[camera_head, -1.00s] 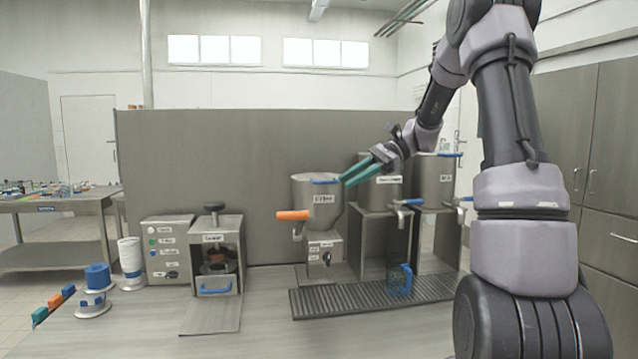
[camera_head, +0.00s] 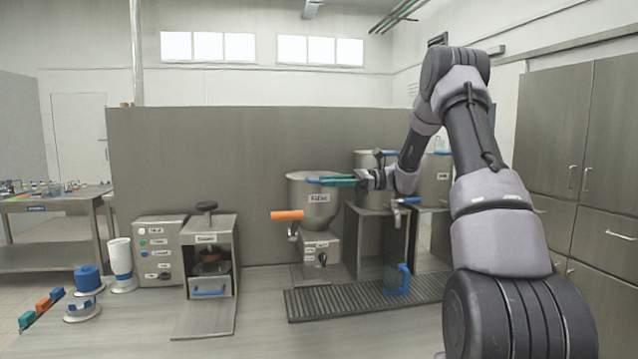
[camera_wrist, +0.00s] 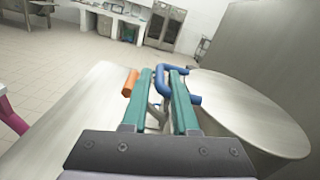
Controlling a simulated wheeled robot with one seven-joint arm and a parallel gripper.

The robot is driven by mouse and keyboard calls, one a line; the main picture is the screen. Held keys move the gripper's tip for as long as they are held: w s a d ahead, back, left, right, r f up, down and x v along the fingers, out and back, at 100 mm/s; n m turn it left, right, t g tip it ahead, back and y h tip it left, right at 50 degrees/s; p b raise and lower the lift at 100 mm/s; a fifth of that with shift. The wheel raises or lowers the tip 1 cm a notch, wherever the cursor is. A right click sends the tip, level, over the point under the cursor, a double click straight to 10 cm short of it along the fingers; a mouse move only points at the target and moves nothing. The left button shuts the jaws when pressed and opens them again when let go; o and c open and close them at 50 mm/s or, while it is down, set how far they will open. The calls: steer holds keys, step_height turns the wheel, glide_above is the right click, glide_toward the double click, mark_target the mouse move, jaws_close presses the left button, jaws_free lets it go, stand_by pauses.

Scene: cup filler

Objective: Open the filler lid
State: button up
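The filler (camera_head: 312,208) is a metal hopper at the centre of the head view. Its round lid (camera_wrist: 255,110) lies flat and closed on top in the wrist view, with a blue handle (camera_wrist: 164,84) at its near edge. My gripper (camera_head: 325,180) reaches in from the right at the height of the lid. In the wrist view its teal fingers (camera_wrist: 162,76) are parted, with part of the blue handle in the gap between their tips. I cannot tell whether either finger touches the handle.
An orange lever (camera_head: 287,215) sticks out on the filler's left side. Two metal vessels stand right of the filler, behind my arm. A blue jug (camera_head: 397,281) stands on the drip grate (camera_head: 335,301). A grey panel (camera_head: 230,150) rises behind.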

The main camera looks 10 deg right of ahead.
mark_target(319, 181)
steer(key=shift+a, duration=1.6)
steer(key=shift+c, duration=0.4)
jaws_close()
